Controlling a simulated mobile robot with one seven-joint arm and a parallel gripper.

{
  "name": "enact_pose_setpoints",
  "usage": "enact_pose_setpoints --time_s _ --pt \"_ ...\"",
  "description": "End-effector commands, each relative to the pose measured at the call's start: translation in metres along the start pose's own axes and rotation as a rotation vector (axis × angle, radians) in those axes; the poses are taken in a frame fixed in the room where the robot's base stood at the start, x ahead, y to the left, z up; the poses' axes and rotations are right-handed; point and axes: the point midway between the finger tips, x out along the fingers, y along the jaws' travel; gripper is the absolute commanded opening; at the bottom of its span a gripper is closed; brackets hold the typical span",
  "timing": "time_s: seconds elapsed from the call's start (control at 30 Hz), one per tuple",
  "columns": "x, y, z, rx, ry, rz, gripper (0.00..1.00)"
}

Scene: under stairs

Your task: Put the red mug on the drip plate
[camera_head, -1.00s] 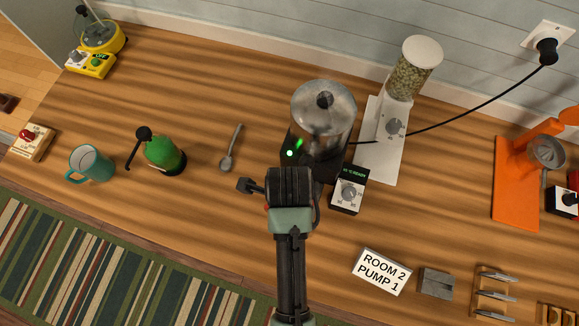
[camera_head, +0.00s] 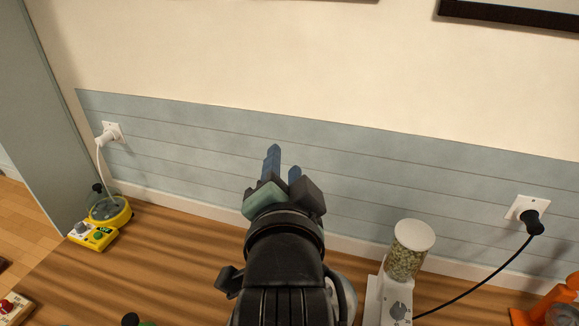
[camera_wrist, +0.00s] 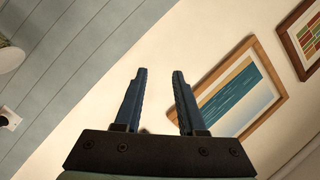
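No red mug shows in either view now, and I cannot make out a drip plate. My gripper (camera_head: 283,164) points up in front of the wall in the head view, above the back of the counter. In the wrist view its two blue fingers (camera_wrist: 160,76) stand apart with nothing between them, so it is open and empty. My arm hides much of the middle of the counter (camera_head: 180,258), and the counter's front part is outside the head view.
A yellow device with a clear bowl (camera_head: 107,212) stands at the counter's back left. A white grinder with a bean jar (camera_head: 407,252) stands right of my arm. A black plug (camera_head: 533,222) with its cord and an orange stand (camera_head: 550,303) are farther right. A framed picture (camera_wrist: 238,92) hangs on the wall.

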Motion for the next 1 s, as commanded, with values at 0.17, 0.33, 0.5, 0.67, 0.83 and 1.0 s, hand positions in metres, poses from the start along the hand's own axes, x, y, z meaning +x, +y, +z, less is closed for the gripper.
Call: enact_pose_setpoints --time_s 0.17,0.33,0.5,0.67,0.83,1.0 --pt "-0.061 -0.116 -0.107 -0.431 0.43 -0.298 0.39" --pt "-0.129 -0.175 -0.159 -0.696 0.772 -0.387 0.39" --pt "-0.16 -0.193 -0.175 -0.792 0.915 -0.394 0.39" --pt "-0.161 -0.194 -0.176 -0.8 0.924 -0.392 0.39" --pt "-0.16 -0.194 -0.175 -0.798 0.921 -0.392 0.39" --pt "-0.156 -0.177 -0.16 -0.796 0.918 -0.395 0.39"
